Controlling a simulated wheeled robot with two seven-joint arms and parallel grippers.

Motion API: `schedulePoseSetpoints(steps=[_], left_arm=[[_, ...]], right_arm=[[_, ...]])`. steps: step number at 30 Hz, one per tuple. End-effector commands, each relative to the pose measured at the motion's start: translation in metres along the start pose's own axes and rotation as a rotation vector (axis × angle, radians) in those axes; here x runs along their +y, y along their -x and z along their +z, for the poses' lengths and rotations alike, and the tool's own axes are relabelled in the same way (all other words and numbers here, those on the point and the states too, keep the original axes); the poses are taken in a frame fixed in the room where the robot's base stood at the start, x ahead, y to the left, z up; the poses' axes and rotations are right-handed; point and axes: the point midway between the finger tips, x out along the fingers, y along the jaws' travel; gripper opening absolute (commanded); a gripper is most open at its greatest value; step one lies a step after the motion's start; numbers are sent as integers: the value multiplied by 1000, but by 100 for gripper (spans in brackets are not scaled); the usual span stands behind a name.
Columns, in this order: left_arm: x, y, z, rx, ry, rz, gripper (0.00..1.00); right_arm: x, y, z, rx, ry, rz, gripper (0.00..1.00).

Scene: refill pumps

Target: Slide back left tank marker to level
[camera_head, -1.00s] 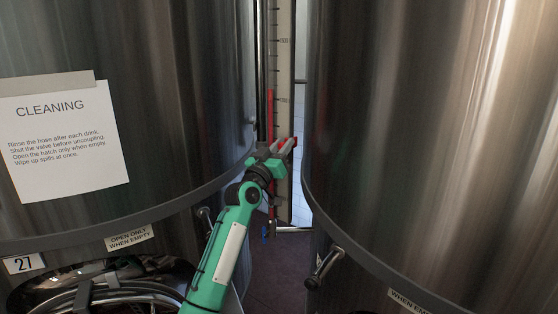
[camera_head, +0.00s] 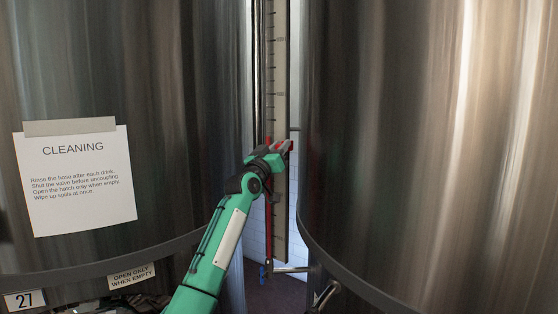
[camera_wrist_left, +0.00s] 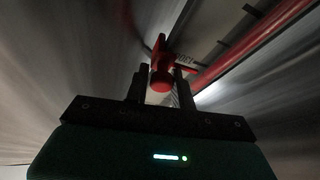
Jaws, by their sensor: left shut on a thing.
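A pale upright scale board (camera_head: 280,75) with tick marks stands in the gap between two steel tanks. A thin red column (camera_head: 269,232) runs along its left side; its top shows just above the gripper. My left gripper (camera_head: 283,147) reaches across the board at mid-height, shut on the small red marker (camera_head: 289,146). In the left wrist view the red marker (camera_wrist_left: 162,76) sits between the two dark fingers (camera_wrist_left: 160,88). A blurred figure and the red tube (camera_wrist_left: 250,45) show behind it. The fingers partly hide the marker. My right gripper is not in view.
The left tank (camera_head: 190,100) and right tank (camera_head: 400,130) curve close on both sides, leaving a narrow gap. A cleaning notice (camera_head: 78,180) hangs on the left tank.

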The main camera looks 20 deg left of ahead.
Motion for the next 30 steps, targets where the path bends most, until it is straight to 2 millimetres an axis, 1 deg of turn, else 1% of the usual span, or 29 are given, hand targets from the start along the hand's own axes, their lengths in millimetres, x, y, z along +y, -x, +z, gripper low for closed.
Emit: schedulePoseSetpoints(steps=[8,9,11,20,23,26,30], left_arm=[[-2,1,4,-6,3,-2,0],[-2,1,4,-6,3,-3,33],[-2,1,4,-6,2,-2,44],[-1,2,4,-5,2,-1,44],[-1,6,5,-4,2,-1,44],[-1,15,7,-4,2,1,44],[-2,36,8,-3,1,-1,44]], right_arm=[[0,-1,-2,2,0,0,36],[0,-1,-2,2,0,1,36],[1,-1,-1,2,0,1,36],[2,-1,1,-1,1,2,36],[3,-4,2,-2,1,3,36],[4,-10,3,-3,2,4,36],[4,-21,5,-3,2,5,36]])
